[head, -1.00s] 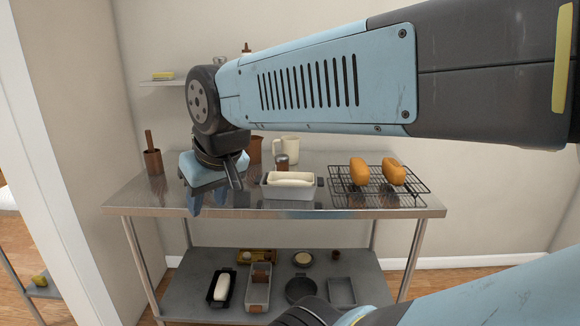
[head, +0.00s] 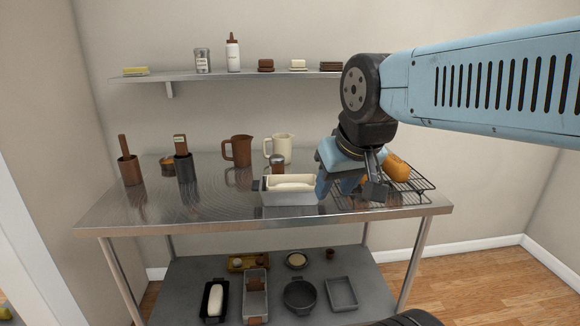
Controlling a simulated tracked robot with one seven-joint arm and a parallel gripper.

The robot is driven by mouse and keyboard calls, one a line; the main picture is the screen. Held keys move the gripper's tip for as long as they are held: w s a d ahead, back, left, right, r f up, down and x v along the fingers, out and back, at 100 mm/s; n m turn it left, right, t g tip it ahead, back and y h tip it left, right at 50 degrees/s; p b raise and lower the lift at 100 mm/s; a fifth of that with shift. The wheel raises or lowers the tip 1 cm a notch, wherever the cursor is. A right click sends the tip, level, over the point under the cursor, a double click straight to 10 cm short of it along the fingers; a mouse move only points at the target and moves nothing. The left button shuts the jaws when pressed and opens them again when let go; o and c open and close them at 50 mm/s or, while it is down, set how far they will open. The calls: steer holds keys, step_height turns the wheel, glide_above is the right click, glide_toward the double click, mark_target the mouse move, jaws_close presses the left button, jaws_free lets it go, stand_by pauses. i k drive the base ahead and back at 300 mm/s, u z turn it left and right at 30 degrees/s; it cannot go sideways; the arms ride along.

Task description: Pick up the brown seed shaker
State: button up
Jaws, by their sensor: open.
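The brown seed shaker (head: 278,167), with a grey metallic top, stands upright on the steel table (head: 220,208). It is just behind the loaf pan, which hides its lower part. My gripper (head: 348,190) is open and points down to the right of the shaker, apart from it. It is in front of the wire rack and hides part of it. I see nothing between its fingers.
Behind are a brown pitcher (head: 239,151) and a cream pitcher (head: 281,148). A wire rack (head: 418,184) with a loaf (head: 397,169) is at right. Utensil holders (head: 131,170) stand left; the front-left tabletop is clear.

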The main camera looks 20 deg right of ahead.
mark_target(277, 161)
steer(key=z, duration=0.1)
steer(key=i, duration=1)
steer(key=u, duration=0.05)
